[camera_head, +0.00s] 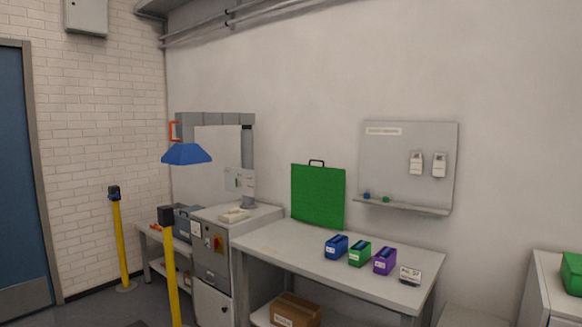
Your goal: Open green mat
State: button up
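The green mat (318,197) stands upright at the back left of the workbench, near the wall. My gripper is not in view.
The bench (300,252) holds a blue box (336,246), a green box (360,254), a purple box (384,261) and a small sign (410,275). A blue hood (187,153) hangs at left above a yellow post (171,275). The bench's front left is clear.

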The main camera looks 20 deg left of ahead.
aim_at(318, 194)
jog(key=u, duration=0.95)
jog(key=i, duration=1.65)
jog(key=u, duration=0.25)
jog(key=i, duration=2.3)
jog(key=z, duration=0.1)
